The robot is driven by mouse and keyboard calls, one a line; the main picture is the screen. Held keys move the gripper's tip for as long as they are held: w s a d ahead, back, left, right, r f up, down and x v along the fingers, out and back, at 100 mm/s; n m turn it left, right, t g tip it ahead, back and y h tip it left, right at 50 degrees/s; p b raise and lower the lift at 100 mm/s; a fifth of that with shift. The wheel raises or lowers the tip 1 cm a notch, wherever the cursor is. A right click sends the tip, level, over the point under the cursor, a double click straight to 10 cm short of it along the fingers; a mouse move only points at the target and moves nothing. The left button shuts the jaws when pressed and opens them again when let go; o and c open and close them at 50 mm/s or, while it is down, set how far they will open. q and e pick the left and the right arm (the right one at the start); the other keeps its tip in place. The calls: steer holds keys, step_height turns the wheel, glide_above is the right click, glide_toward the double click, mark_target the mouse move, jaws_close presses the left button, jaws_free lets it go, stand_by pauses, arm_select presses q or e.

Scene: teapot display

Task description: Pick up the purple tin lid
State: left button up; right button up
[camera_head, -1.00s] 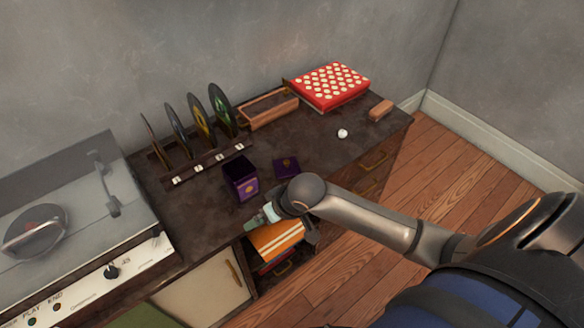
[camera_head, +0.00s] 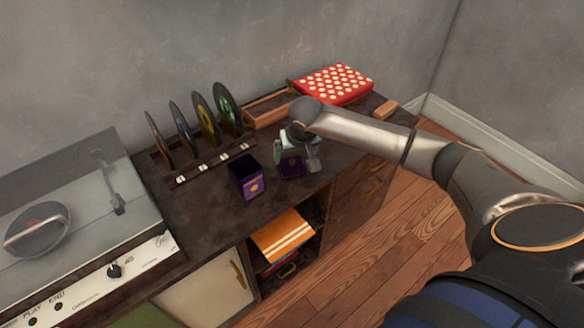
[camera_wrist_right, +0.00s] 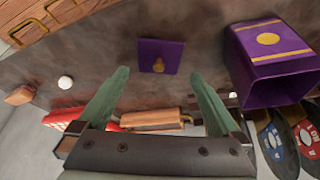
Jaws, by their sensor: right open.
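The purple tin lid (camera_head: 291,166) is a small square with a gold emblem, lying on the dark cabinet top beside the open purple tin (camera_head: 247,178). My right gripper (camera_head: 297,160) is open over the lid and partly covers it in the head view. In the right wrist view the lid (camera_wrist_right: 160,50) lies ahead of the gap between the open fingers (camera_wrist_right: 160,82), roughly centred, with nothing held. The tin (camera_wrist_right: 275,65) stands to the right there, close to the right finger. My left gripper is not in view.
A record rack (camera_head: 205,155) stands behind the tin. A wooden tray (camera_head: 268,110), a red dotted box (camera_head: 333,84) and a wooden block (camera_head: 386,107) are at the back right. A record player (camera_head: 80,210) fills the left.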

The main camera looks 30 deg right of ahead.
mark_target(293, 164)
steer(key=x, duration=0.5)
steer(key=shift+d+f+b, duration=0.1)
steer(key=shift+f+b, duration=0.3)
steer(key=shift+w+f, duration=0.1)
steer(key=shift+f, duration=0.05)
steer(key=shift+c, duration=0.2)
